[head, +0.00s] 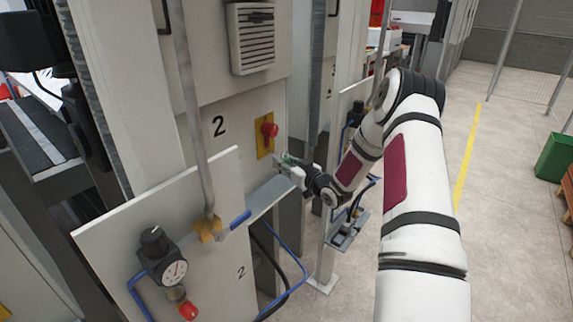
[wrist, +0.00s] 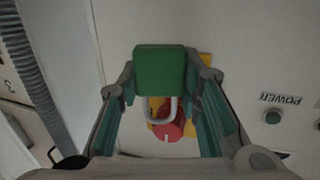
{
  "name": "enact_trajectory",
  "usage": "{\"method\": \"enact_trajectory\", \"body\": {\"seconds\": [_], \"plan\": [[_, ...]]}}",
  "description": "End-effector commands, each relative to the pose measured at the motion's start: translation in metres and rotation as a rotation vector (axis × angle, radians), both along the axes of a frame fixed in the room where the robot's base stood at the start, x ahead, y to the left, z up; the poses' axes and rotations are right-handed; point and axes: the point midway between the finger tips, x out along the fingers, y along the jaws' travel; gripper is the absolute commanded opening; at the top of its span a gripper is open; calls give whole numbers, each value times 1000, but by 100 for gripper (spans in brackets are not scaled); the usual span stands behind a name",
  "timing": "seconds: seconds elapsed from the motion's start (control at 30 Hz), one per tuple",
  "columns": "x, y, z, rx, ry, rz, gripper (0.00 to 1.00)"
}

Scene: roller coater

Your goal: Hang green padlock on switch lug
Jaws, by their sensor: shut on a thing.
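My gripper (wrist: 166,75) is shut on the green padlock (wrist: 160,72), with a finger on each side of its body. The padlock's grey U-shaped shackle (wrist: 174,108) shows in the wrist view, in front of the red switch knob and its yellow plate. I cannot tell whether the shackle touches the switch lug. In the head view, my gripper (head: 284,164) is close to the cabinet face, just below and right of the red switch (head: 269,130) on its yellow plate (head: 262,148). The padlock is only a small green patch there. The lug itself is not clearly visible.
A grey ledge (head: 268,196) juts from the cabinet below the switch. A panel with a gauge (head: 174,271) and blue hoses stands at the lower left. A vertical pipe (head: 190,100) runs left of the switch. The wrist view shows a power button (wrist: 272,118).

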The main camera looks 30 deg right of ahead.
Motion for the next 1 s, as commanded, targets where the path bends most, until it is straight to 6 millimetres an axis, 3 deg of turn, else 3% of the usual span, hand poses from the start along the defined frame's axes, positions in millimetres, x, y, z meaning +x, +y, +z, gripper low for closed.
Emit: {"method": "enact_trajectory", "body": {"seconds": [1.0], "plan": [[53, 19, -7, 0, -1, 0, 1]]}}
